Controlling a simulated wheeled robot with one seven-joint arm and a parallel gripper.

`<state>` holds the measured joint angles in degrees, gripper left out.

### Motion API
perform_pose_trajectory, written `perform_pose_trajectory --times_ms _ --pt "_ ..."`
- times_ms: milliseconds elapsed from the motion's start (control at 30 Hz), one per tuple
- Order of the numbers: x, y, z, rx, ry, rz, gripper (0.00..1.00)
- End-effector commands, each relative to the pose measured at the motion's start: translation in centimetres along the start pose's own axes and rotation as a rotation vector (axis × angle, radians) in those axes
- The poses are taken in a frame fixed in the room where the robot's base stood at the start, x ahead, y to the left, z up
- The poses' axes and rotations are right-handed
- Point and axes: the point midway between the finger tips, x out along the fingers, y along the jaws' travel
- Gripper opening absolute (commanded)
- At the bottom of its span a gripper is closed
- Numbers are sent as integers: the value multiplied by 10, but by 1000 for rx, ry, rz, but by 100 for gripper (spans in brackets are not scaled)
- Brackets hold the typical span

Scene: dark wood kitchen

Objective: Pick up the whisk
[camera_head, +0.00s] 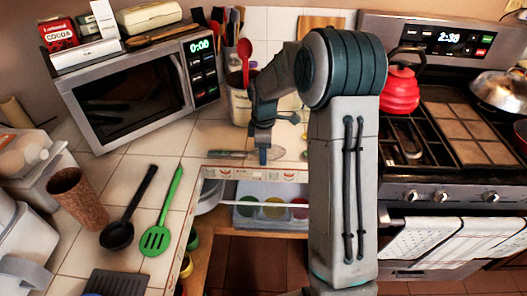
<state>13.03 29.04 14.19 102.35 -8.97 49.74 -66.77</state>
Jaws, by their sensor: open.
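The whisk (232,154) lies flat on the tiled counter near its front edge, below the utensil crock. Its handle points left and its thin wire end, hard to make out, runs right behind my gripper. My gripper (263,157) points down at the right part of the whisk, seen from the side, with its fingers over or beside it. It is open; I cannot tell whether it touches the whisk. Part of the whisk is hidden behind the fingers.
The crock (240,104) with red and dark utensils stands just behind. A microwave (130,95) is at the left, a stove with a red kettle (401,90) at the right. Below the counter edge is an open drawer (255,192).

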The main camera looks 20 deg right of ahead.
Motion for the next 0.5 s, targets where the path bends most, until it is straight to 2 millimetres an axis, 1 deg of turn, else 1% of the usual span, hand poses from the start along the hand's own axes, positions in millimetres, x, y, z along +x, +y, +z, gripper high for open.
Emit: perform_pose_trajectory --times_ms 233,400,500 --pt "2 0 0 1 0 1 58" --pt "2 0 0 1 0 1 11" --pt "2 0 0 0 0 1 11"
